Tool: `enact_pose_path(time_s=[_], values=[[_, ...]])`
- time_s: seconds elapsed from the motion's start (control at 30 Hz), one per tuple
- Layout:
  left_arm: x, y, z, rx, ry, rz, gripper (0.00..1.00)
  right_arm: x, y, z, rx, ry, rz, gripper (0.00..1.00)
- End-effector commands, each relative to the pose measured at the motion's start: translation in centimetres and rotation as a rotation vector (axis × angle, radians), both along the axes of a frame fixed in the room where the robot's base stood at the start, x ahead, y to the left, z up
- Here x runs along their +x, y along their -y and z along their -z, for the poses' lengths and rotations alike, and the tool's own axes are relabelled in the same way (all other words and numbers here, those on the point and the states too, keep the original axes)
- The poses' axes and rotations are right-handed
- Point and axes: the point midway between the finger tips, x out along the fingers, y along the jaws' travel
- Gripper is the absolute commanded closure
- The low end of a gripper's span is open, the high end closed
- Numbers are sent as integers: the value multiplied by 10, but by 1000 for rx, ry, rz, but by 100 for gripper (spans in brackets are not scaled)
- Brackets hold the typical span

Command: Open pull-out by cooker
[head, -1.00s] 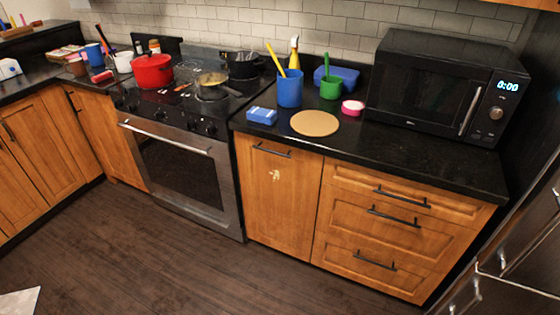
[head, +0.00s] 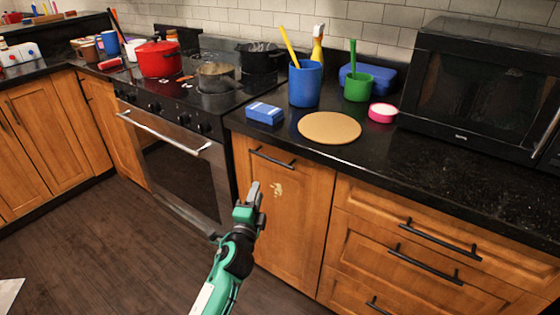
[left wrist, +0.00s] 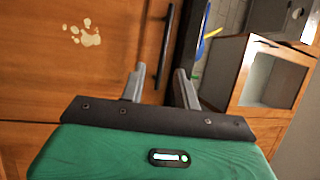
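The pull-out by the cooker is a wooden front (head: 285,215) just right of the oven, with a pale paw-shaped mark. It is closed, flush with the cabinets. Its black bar handle (head: 272,157) runs along the top edge. My left gripper (head: 254,190) is in front of this panel, a little below the handle in the head view. In the left wrist view the two grey fingers (left wrist: 160,82) stand apart and look empty. The handle (left wrist: 167,45) shows beyond the fingertips, its lower end between them in the picture; I cannot tell whether they touch. My right gripper is not in view.
The oven (head: 180,165) with its bar handle (head: 165,133) is on the left. Drawers (head: 420,255) with black handles are on the right. The black counter (head: 440,160) above holds a round board (head: 329,127), cups and a microwave.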

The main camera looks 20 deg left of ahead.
Motion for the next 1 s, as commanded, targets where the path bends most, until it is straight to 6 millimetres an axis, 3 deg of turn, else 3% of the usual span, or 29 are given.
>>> enact_pose_path(time_s=[0.27,0.7,1.0], values=[[19,-2,-12,12,16,-4,68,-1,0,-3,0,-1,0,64],[96,-5,-24,10,15,-4,68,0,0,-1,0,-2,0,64],[130,-7,-30,9,13,-4,68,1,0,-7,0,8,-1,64]])
